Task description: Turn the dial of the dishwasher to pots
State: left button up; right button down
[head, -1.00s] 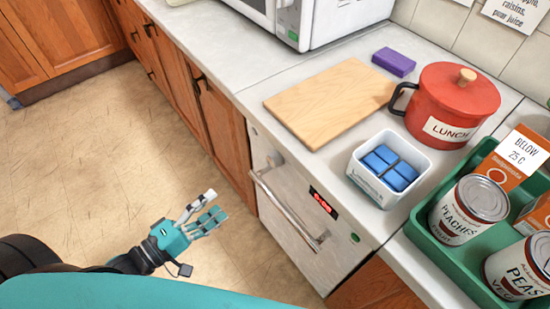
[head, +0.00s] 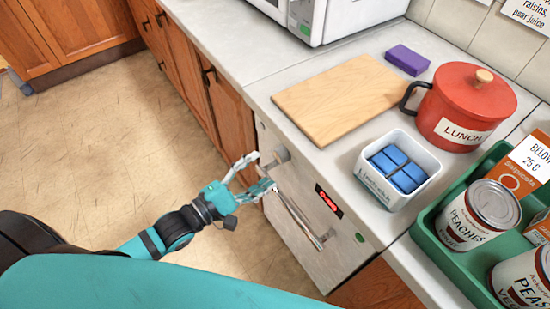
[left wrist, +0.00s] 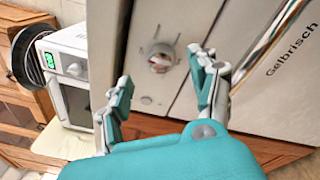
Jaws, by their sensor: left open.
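The dishwasher (head: 318,248) has a pale front with a bar handle (head: 300,220), a small red-lit display (head: 328,200) and a green button. Its grey dial (head: 276,155) sits at the upper left of the front. In the left wrist view the round dial (left wrist: 160,57) shows ahead, between and beyond my fingers; its setting is too small to read. My left gripper (head: 257,172) is open and empty, just in front of the dial and apart from it. It also shows in the left wrist view (left wrist: 163,85). My right gripper is out of view.
The counter above holds a cutting board (head: 340,97), a white tub of blue tablets (head: 398,168), a red lunch pot (head: 466,108), a purple sponge (head: 407,60) and a green tray (head: 437,247) with cans. A microwave (head: 325,20) stands behind. The floor left is clear.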

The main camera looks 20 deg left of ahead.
aim_at(278, 158)
pick_arm(q)
jog(key=x, duration=0.5)
jog(key=shift+w+d, duration=0.15)
jog(key=shift+w, duration=0.1)
jog(key=c, duration=1.2)
jog(key=shift+o, duration=0.2)
